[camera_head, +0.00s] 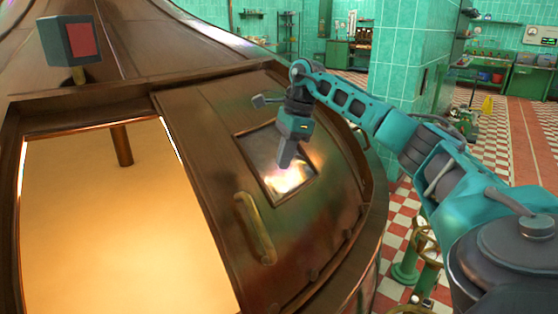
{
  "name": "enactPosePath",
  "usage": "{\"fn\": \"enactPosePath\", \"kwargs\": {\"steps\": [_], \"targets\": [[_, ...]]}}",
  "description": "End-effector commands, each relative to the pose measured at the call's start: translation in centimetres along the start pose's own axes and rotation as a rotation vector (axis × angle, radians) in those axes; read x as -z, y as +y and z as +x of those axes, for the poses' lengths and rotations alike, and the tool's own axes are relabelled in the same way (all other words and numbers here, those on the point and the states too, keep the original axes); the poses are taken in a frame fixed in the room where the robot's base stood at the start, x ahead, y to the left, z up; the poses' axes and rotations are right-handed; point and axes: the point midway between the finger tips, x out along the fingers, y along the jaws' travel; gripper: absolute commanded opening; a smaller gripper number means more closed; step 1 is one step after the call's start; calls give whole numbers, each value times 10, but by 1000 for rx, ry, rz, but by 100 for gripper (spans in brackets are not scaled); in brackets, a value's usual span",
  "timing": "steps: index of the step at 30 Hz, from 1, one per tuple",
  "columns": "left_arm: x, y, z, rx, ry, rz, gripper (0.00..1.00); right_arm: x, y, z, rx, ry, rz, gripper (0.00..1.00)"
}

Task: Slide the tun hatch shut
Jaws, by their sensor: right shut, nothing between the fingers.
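The tun hatch (200,111) is a curved copper panel with a small glass window (257,152) and a brass bar handle (255,228). It stands to the right of a wide opening (110,220), which is uncovered and glows yellow inside. A copper post shows within the opening. My right gripper (285,163) is shut and empty, pointing down in front of the window, above and right of the handle. I cannot tell whether its tip touches the glass. My left gripper is not in view.
A grey box with a red face (82,42) stands on the copper dome behind the opening. A green pillar (410,60) rises beyond my right arm. Green valves with brass wheels (425,245) stand at lower right on the checkered floor.

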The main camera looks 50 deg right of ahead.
Motion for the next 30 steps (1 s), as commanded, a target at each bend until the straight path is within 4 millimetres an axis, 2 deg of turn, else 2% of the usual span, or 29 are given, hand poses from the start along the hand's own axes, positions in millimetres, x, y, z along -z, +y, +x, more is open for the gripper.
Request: {"fn": "enactPosePath", "kwargs": {"steps": [3, 10, 12, 18, 30], "targets": [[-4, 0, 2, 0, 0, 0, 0, 0, 1, 29, -5, 1, -1, 0], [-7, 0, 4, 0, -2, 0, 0, 0, 1, 76, -3, -1, 0, 0], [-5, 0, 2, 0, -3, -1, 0, -15, 0, 79, 0, -4, -4, 0], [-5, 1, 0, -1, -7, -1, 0, -32, 0, 90, 0, -4, -1, 0], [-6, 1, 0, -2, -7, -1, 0, -36, 0, 92, 1, -3, 1, 0]]}}
